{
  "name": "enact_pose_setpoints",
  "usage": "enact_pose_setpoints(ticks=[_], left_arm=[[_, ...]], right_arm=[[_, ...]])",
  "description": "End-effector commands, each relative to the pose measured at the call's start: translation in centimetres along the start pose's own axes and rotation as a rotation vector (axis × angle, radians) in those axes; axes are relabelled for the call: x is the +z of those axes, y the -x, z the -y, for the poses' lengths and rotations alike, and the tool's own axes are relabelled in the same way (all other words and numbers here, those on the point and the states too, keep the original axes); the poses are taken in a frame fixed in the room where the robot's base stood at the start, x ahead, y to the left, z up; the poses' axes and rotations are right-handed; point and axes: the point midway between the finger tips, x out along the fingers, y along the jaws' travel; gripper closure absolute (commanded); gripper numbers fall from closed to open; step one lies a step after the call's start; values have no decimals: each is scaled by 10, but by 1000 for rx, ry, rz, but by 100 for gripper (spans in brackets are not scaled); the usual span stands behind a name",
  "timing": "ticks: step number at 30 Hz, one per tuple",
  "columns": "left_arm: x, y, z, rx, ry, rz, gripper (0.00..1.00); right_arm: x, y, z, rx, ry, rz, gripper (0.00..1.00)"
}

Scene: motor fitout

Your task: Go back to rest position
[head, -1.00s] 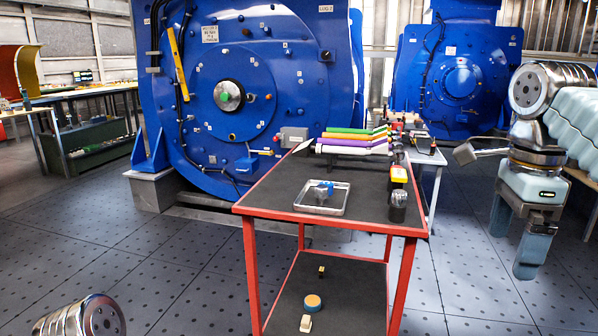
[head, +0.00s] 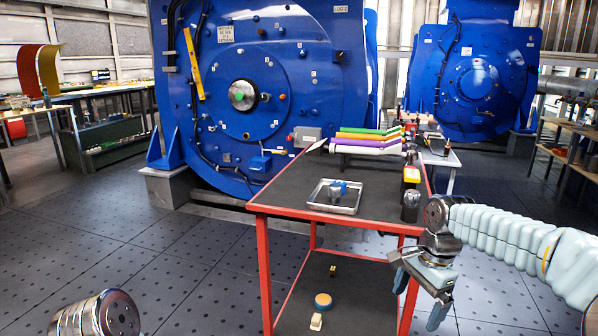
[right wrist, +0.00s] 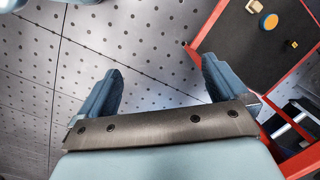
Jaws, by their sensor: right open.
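My right gripper (head: 418,298) hangs low at the right front of the red cart, pointing down, with its arm coming in from the right. In the right wrist view its two blue-grey fingers (right wrist: 160,88) are spread wide with only floor between them, so it is open and empty.
The red cart (head: 262,265) stands close by my right gripper. On it are a metal tray (head: 318,207) with a blue part (head: 338,188), coloured bars (head: 365,142) and a dark jar (head: 410,206). A blue motor (head: 285,75) stands behind. The left floor is clear.

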Motion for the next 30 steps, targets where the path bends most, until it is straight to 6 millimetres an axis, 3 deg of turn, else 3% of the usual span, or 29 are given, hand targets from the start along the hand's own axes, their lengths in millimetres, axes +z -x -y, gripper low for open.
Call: enact_pose_setpoints(ticks=[1, 4, 8, 12, 15, 18, 22, 25, 30], left_arm=[[0, 0, 0, 0, 0, 0, 57], [0, 0, 0, 0, 0, 0, 57], [0, 0, 0, 0, 0, 0, 57], [0, 0, 0, 0, 0, 0, 57], [0, 0, 0, 0, 0, 0, 57], [0, 0, 0, 0, 0, 0, 57], [0, 0, 0, 0, 0, 0, 57], [0, 0, 0, 0, 0, 0, 57], [0, 0, 0, 0, 0, 0, 57]], right_arm=[[6, -40, 5, 6, 77, 31, 0], [24, -115, 12, -26, 248, 84, 0], [54, -210, 1, -79, 454, 146, 0], [94, -302, -38, -146, 659, 185, 0], [122, -349, -78, -186, 788, 187, 0], [143, -378, -117, -209, 895, 171, 0], [158, -394, -152, -220, 991, 142, 0], [162, -398, -162, -224, 1026, 127, 0], [162, -398, -164, -226, 1034, 121, 0]])
